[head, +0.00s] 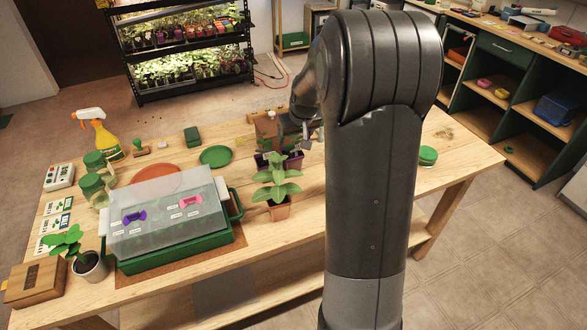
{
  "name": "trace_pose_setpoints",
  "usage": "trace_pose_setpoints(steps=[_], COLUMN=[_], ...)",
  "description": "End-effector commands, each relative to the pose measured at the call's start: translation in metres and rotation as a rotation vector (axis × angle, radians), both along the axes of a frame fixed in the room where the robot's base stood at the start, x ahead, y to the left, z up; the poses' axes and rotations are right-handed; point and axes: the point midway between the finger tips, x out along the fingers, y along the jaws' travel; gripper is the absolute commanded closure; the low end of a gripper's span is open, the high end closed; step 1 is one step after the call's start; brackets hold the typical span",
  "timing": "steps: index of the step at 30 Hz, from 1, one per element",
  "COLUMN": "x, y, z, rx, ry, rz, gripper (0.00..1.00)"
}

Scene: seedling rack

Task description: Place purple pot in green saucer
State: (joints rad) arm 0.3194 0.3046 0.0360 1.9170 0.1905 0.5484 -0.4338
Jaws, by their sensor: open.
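A dark purple pot (294,163) stands on the wooden table, partly hidden behind a leafy seedling. A second dark purplish pot (262,161) shows just to its left. The green saucer (215,156) lies flat on the table left of the pots, and nothing is seen on it. My gripper (304,144) is open, close above the right purple pot, and largely hidden by my arm. I cannot tell whether its fingers touch the pot or its plant.
A terracotta pot with a leafy seedling (279,211) stands in front of the purple pots. A green propagator with a clear lid (172,215) fills the table's left middle. My arm hides the table's right middle.

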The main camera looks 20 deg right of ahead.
Motion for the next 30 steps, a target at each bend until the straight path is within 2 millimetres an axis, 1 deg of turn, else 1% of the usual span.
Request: trace_pose_setpoints(steps=[1,5,6,11,15,17,18,22,27,30], x=[-0.008,-0.04,-0.051,-0.099,-0.144,-0.164,-0.177,-0.22,-0.273,-0.297], y=[0.009,0.036,0.044,0.074,0.096,0.104,0.109,0.123,0.136,0.141], z=[0.015,0.051,0.061,0.095,0.118,0.125,0.129,0.138,0.14,0.138], rx=[-0.004,-0.006,-0.006,-0.009,-0.009,-0.009,-0.008,-0.008,-0.005,-0.003], ry=[-0.009,-0.021,-0.023,-0.036,-0.048,-0.053,-0.057,-0.069,-0.085,-0.091], rz=[0.006,0.013,0.015,0.018,0.019,0.018,0.018,0.015,0.01,0.005], gripper=[0.31,0.31,0.31,0.31,0.31,0.31,0.31,0.31,0.31,0.31])
